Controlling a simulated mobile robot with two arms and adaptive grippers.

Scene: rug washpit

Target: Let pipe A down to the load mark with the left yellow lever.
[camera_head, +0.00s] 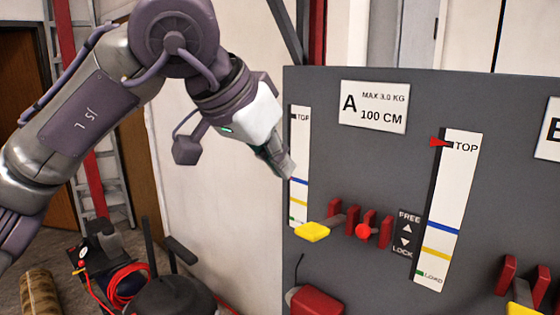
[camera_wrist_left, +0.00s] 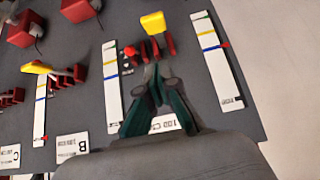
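The grey panel (camera_head: 375,150) carries the plate for pipe A (camera_head: 373,106). The left yellow lever (camera_head: 312,231) sticks out below the left scale (camera_head: 301,150); the lever also shows in the left wrist view (camera_wrist_left: 153,22). The left scale has blue, yellow and green marks; in the wrist view a red pointer (camera_wrist_left: 224,45) stands near its blue mark. The right scale (camera_head: 452,190) has its red pointer at TOP and a green LOAD mark at the bottom. My left gripper (camera_head: 287,168) is above the lever, apart from it, fingertips together and empty. Pipe A itself is not recognizable.
A red knob (camera_head: 363,231) and red brackets sit right of the lever, beside a FREE/LOCK plate (camera_head: 406,235). A red box (camera_head: 316,301) sticks out below. Another yellow lever (camera_head: 522,309) is at lower right. Red hose (camera_head: 125,285) and dark equipment stand at lower left.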

